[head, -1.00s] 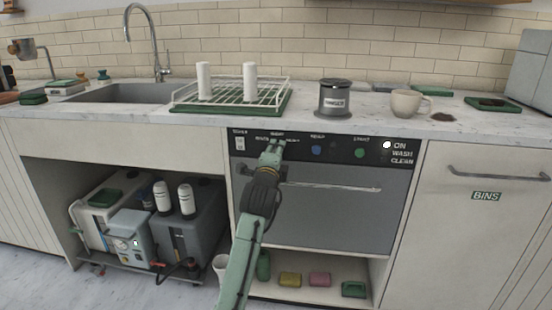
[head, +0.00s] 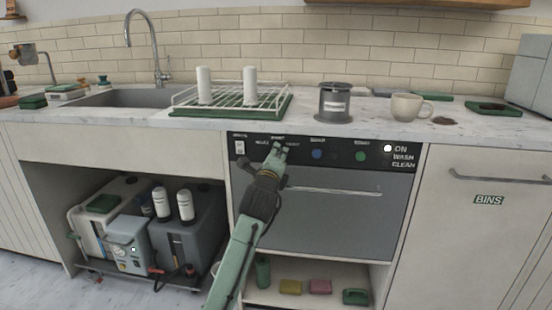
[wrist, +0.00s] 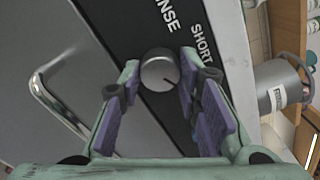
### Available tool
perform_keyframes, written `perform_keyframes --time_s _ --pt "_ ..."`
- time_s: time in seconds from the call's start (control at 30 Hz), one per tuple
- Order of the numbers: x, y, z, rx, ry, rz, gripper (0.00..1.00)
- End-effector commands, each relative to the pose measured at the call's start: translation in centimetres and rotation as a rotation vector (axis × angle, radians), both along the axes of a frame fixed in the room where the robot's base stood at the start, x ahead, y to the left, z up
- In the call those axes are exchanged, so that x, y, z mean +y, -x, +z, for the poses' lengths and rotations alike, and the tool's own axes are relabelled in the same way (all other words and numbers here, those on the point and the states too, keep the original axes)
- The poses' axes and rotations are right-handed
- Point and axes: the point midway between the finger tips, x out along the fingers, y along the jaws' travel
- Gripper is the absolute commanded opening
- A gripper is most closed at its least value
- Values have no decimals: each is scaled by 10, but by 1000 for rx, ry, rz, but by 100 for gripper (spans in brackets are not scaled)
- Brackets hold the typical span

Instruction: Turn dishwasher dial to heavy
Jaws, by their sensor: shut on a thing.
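The dishwasher dial (wrist: 160,69) is a round silver knob with a dark pointer mark, set in the black control panel (wrist: 120,25). In the wrist view it sits between the fingertips of my gripper (wrist: 161,72), which is shut on it. The pointer mark is toward the knob's lower right in that view. Panel lettering ending in "NSE" and the word "SHORT" show beside it. In the head view my gripper (head: 278,149) is at the left part of the panel and hides the dial. The dishwasher door (head: 335,220) is closed.
A bar handle (head: 340,189) crosses the door just below the panel. A white switch (head: 240,147), a blue button (head: 317,154) and a green button (head: 361,156) flank the dial. A dish rack (head: 232,98), a canister (head: 335,102) and a mug (head: 408,106) stand on the counter above.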

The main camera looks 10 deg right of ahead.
Motion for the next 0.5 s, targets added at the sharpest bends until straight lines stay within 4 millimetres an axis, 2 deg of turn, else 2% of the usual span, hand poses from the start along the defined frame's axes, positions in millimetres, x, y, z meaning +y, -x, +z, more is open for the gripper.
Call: perform_keyframes --time_s 0.17,0.2,0.5 --pt "-1 0 -1 1 -2 -1 3" --pt "-1 0 -1 1 -2 -1 31" --pt "0 0 0 0 0 -1 51"
